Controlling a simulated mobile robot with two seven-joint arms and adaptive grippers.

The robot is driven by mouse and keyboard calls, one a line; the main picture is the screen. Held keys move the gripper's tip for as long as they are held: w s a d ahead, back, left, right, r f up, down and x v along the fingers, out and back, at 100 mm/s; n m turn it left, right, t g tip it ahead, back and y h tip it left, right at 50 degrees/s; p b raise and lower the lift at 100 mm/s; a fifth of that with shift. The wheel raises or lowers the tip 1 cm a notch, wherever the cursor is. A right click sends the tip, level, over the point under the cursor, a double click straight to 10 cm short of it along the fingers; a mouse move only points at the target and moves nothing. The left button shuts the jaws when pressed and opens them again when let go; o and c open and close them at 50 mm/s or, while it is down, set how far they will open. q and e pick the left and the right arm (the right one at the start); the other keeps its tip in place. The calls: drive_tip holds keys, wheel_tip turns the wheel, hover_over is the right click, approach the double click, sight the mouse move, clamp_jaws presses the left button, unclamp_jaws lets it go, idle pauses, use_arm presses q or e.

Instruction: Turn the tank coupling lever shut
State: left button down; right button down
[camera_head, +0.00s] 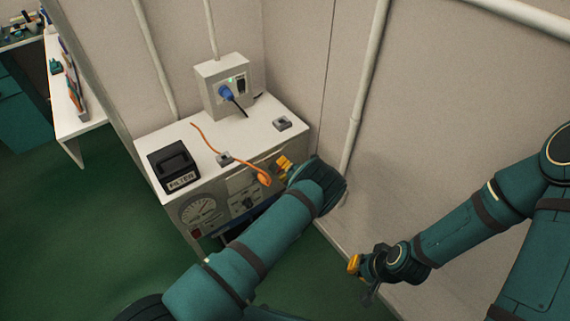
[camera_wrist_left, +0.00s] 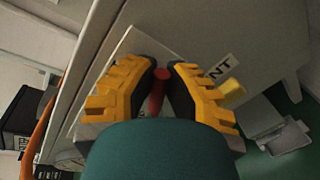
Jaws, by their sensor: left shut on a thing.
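In the left wrist view a red lever (camera_wrist_left: 156,94) with a round end sits between the yellow-padded fingers of my left gripper (camera_wrist_left: 165,70). The gripper is shut on it. A white label behind the fingers shows the letters "NT"; the rest is covered. In the head view my left gripper (camera_head: 284,165) is at the right front end of the white-topped cabinet (camera_head: 250,128), and the lever is hidden there. My right gripper (camera_head: 355,268) hangs empty-looking by the wall, away from the cabinet; its finger opening is unclear.
An orange cable (camera_head: 208,143) crosses the cabinet top, its thick orange end (camera_head: 264,179) hanging near my left gripper. A black box marked FILTER (camera_head: 173,165) and a socket box (camera_head: 223,80) with a blue plug stand on top. Wall and pipe (camera_head: 358,85) limit room at right.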

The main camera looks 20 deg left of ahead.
sight(272, 158)
use_arm(q)
drive_tip(key=shift+r, duration=0.1)
drive_tip(key=shift+s+a+r+n+t+p, duration=0.1)
drive_tip(key=shift+s+r+n+t+p, duration=0.1)
drive_tip(key=shift+n, duration=0.4)
drive_tip(key=shift+s+a+r+n+t+p, duration=0.1)
drive_tip(key=shift+r+n+t+p, duration=0.1)
drive_tip(key=shift+n, duration=0.4)
drive_tip(key=n, duration=0.1)
drive_tip(key=s+r+n+p, duration=0.1)
drive_tip(key=n, duration=0.1)
drive_tip(key=shift+a+t+h, duration=0.4)
drive_tip(key=n, duration=0.1)
drive_tip(key=s+n, duration=0.1)
drive_tip(key=shift+a+r+n+t+p, duration=0.1)
drive_tip(key=shift+a+n+t+p, duration=0.2)
drive_tip(key=shift+a+t+p, duration=0.1)
drive_tip(key=shift+s+a+n+t, duration=0.25)
drive_tip(key=shift+s+n+t, duration=0.1)
drive_tip(key=shift+n, duration=0.75)
drive_tip(key=c, duration=1)
unclamp_jaws()
